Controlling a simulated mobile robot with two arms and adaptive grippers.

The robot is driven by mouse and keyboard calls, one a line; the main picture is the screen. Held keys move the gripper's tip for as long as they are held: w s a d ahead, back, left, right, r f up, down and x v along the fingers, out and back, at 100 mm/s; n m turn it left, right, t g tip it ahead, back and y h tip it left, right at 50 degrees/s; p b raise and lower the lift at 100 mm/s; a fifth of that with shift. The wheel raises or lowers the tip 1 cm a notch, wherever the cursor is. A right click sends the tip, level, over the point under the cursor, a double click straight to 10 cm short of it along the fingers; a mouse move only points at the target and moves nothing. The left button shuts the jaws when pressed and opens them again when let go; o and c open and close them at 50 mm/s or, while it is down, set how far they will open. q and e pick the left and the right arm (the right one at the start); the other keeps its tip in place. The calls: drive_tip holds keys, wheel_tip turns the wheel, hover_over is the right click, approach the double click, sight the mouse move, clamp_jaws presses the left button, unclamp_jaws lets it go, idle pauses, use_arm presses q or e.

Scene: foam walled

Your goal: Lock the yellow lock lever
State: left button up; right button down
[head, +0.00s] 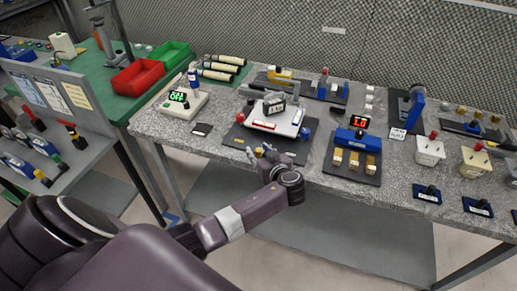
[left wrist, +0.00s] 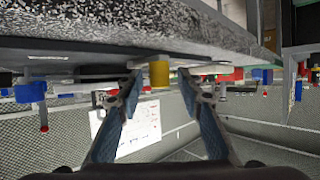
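A short yellow cylinder (left wrist: 159,74), which looks like the lock lever's end, shows in the left wrist view, centred between my left gripper's fingertips. My left gripper (left wrist: 160,84) is open, with a blue-grey finger on each side of the yellow piece and a gap to each. I cannot tell whether the piece is fully between the tips or just beyond them. In the head view my left gripper (head: 257,152) is at the front edge of the table, before the dark board with a white device (head: 278,120). The gripper hides most of the yellow piece there. My right gripper is not seen.
The grey speckled table (head: 215,148) carries several fixtures. A green display box (head: 184,104) stands left, a blue block with a red display (head: 352,138) right. Red (head: 137,76) and green (head: 170,55) bins sit back left. A mesh wall (head: 300,40) closes the back.

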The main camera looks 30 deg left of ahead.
use_arm(q)
drive_tip(key=shift+w+a+f, duration=0.1)
clamp_jaws()
idle(0.3)
drive_tip(key=shift+a, duration=0.1)
